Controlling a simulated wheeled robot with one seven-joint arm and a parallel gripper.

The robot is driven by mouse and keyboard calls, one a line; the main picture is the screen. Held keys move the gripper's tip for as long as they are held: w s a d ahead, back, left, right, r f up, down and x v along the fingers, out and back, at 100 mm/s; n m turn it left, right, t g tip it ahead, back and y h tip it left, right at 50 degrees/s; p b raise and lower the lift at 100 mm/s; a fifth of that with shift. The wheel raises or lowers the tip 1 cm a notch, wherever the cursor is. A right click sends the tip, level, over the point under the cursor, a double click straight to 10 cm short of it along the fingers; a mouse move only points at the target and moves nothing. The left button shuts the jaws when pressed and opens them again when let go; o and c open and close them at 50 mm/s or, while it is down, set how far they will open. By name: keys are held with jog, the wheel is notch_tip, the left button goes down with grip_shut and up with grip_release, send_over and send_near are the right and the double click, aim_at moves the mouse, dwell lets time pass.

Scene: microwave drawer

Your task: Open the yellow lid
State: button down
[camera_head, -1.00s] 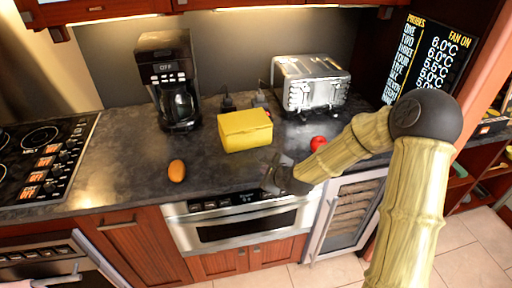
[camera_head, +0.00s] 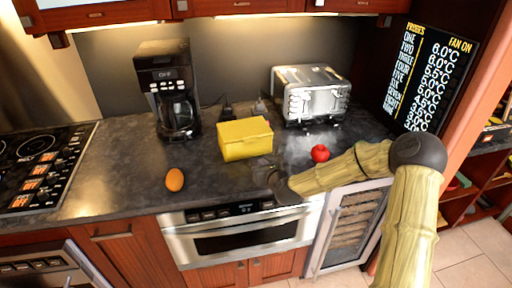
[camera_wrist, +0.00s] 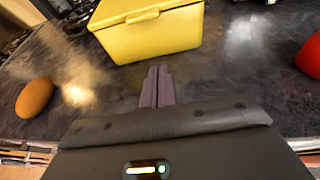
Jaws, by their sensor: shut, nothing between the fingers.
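A yellow box (camera_head: 245,145) with a closed yellow lid (camera_head: 244,128) stands on the dark counter, left of the toaster. In the wrist view the box (camera_wrist: 155,40) is straight ahead, and a small handle tab (camera_wrist: 142,15) shows on the front edge of its lid. My gripper (camera_wrist: 157,72) is shut and empty, with its fingers together. The fingertips point at the lower front of the box, below the lid; whether they touch it I cannot tell. In the head view my gripper (camera_head: 262,166) is low over the counter in front of the box.
A red apple-like fruit (camera_head: 320,153) lies right of the box, and an orange egg-shaped item (camera_head: 174,180) lies left. A coffee maker (camera_head: 170,90) and a toaster (camera_head: 310,95) stand behind. The stainless microwave drawer (camera_head: 240,232) is below the counter edge.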

jog(key=p+x, duration=0.1)
jog(key=x, duration=0.6)
jog(key=shift+w+a+f, duration=0.1)
jog(key=shift+w+a, duration=0.1)
jog(key=shift+w, duration=0.05)
jog(key=r, duration=0.1)
jog(key=r+p, duration=0.2)
jog(key=shift+w, duration=0.3)
jog(key=shift+s+r, duration=0.1)
jog(key=shift+r, duration=0.25)
